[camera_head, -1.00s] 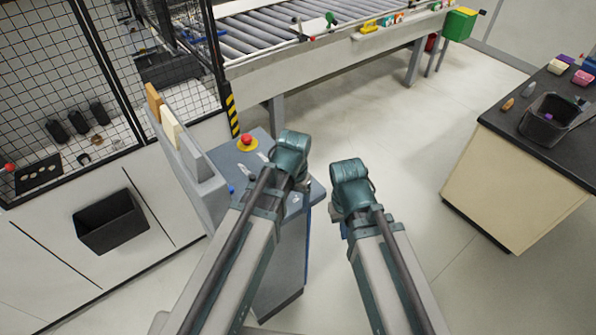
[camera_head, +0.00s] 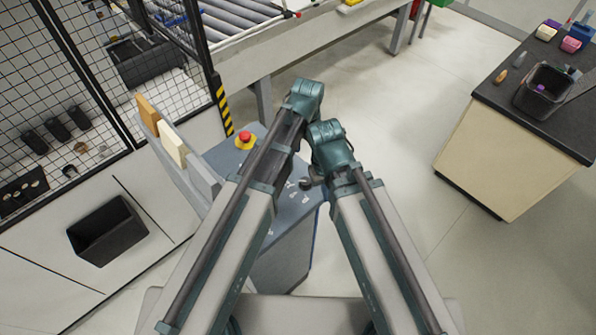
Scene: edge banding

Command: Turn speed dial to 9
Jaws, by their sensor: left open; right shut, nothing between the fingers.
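The grey-blue control panel (camera_head: 297,207) stands in front of me on a pedestal, with small white marks on its top. I cannot make out the speed dial; my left arm covers much of the panel. A red button on a yellow base (camera_head: 245,139) is at the panel's far left corner. My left arm reaches over the panel, its teal joint beyond the panel's far edge; its fingers are hidden behind the arm. My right gripper (camera_head: 311,182) shows as a small dark shape over the panel's right side, shut and empty. I cannot tell whether it touches the panel.
A holder with orange and cream boards (camera_head: 172,145) stands left of the panel. A mesh cage and roller conveyor (camera_head: 245,17) are behind. A dark-topped table (camera_head: 545,130) stands right, with clear floor between.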

